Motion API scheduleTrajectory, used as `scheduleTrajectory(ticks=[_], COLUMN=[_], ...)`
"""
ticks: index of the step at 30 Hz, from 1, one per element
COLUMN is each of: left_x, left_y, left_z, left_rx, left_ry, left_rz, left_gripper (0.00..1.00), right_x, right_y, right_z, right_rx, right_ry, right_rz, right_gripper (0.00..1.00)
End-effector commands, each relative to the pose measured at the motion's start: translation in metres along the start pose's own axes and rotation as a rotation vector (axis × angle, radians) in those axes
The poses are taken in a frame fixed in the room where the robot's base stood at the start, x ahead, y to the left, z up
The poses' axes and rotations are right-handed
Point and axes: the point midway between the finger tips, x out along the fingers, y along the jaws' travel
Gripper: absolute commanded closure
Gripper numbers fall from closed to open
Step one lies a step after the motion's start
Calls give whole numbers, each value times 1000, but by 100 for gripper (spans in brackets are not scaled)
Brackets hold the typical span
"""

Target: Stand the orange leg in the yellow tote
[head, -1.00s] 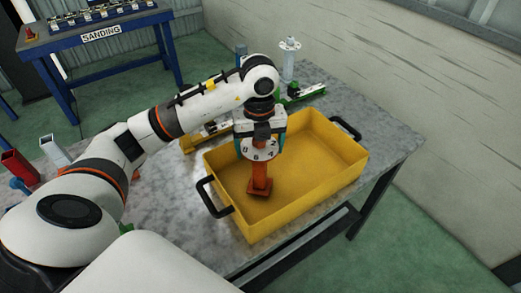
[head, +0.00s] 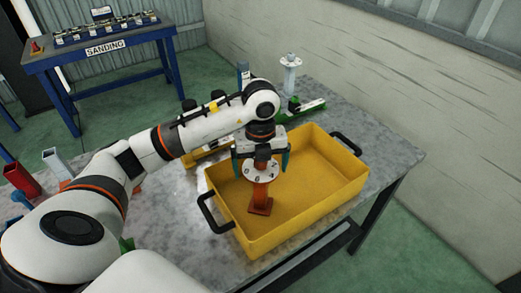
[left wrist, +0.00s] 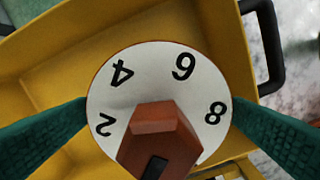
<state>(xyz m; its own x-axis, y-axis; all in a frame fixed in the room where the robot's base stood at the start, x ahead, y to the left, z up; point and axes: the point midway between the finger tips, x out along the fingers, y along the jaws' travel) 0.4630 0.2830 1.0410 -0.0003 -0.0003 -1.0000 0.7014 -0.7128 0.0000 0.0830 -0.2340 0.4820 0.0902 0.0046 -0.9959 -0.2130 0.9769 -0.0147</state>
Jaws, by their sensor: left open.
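The orange leg (head: 260,192) stands upright on its square foot inside the yellow tote (head: 323,205), near the tote's left side. A white numbered disc surrounds its upper part. The left wrist view looks down on the leg's orange top (left wrist: 160,135) and the disc, with the tote wall behind. My left gripper (head: 261,167) is above the leg, its teal fingers spread wide on either side of the leg's top. In the left wrist view the gripper (left wrist: 159,118) shows fingers at both edges of the disc; I cannot tell whether they touch it. My right gripper is out of view.
The tote has black handles at both ends and stands on a grey table (head: 392,150). A white leg (head: 290,75) and a green part stand behind it. Red and white square tubes are at the far left. The tote's right half is empty.

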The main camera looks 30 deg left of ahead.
Motion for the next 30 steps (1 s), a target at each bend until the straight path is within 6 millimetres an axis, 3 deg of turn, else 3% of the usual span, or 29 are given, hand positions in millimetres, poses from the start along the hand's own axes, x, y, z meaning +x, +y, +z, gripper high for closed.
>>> scheduleTrajectory(ticks=[6, 15, 21, 30], left_x=[-43, -98, -113, -115], left_y=[1, 0, 0, 0], left_z=[-1, -1, 0, 0], left_rx=[0, -2, 0, -1], left_ry=[8, 6, 2, 1], left_rz=[6, 3, 1, 0], left_gripper=[0, 0, 0, 0], right_x=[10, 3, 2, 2], right_y=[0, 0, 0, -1], right_z=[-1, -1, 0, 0], right_rx=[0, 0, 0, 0], right_ry=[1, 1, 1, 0], right_rz=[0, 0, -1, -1], right_gripper=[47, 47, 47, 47])
